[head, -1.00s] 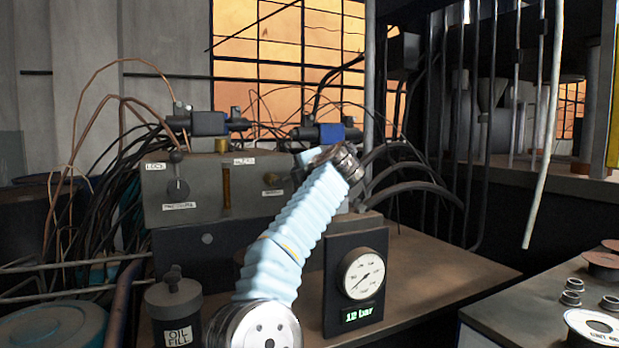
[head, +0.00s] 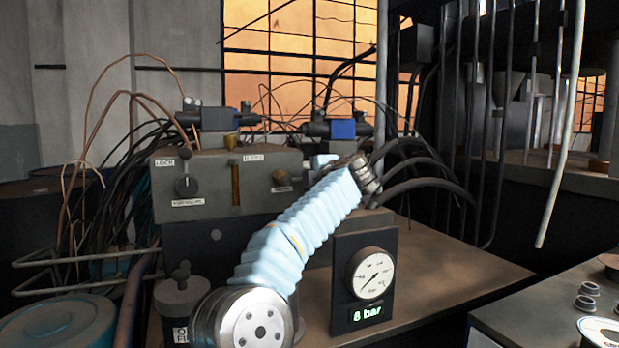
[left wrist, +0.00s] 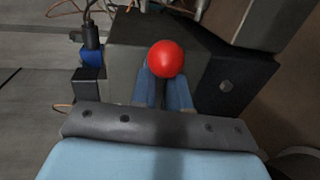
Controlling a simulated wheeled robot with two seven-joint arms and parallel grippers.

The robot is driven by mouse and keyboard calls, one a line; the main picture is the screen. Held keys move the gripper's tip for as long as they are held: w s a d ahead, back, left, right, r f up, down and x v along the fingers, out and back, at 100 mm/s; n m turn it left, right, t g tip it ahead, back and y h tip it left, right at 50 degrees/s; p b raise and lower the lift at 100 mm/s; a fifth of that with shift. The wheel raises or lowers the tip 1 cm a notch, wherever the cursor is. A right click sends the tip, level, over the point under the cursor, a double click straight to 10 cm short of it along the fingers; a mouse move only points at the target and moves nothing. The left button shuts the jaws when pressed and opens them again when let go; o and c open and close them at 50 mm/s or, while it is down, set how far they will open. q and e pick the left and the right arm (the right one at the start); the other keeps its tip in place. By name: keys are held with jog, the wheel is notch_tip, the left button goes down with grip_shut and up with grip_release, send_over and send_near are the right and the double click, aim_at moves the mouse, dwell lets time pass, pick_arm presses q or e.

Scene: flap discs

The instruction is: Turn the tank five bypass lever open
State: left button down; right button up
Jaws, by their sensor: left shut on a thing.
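A round red knob (left wrist: 166,59) shows in the left wrist view at the top of the grey block. My left gripper (left wrist: 161,88) is shut on it, its two blue fingers closed around the knob's stem side. In the head view my pale-blue left arm reaches up over the bench to the right side of the grey valve block (head: 260,160); the knob and the fingers are hidden behind my wrist. I cannot read a tank five label. My right gripper is out of view.
A dark knob (head: 186,186) and brass sight strip (head: 236,185) sit on the block's face. An oil-fill can (head: 180,300) stands at front left. Black hoses (head: 425,165) arch behind my wrist. The bench top (head: 460,265) right of the gauge is clear.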

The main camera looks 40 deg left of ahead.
pick_arm(q)
jog(key=shift+w+d+f, duration=0.15)
jog(key=shift+w+d, duration=0.2)
jog(key=c, duration=1)
grip_release()
jog(key=shift+w+d, duration=0.1)
jog(key=shift+d, duration=0.05)
jog(key=shift+s, duration=0.2)
jog(key=b+v, duration=0.1)
jog(key=v, duration=1.2)
jog(key=shift+d, duration=0.2)
jog(key=shift+s, duration=0.15)
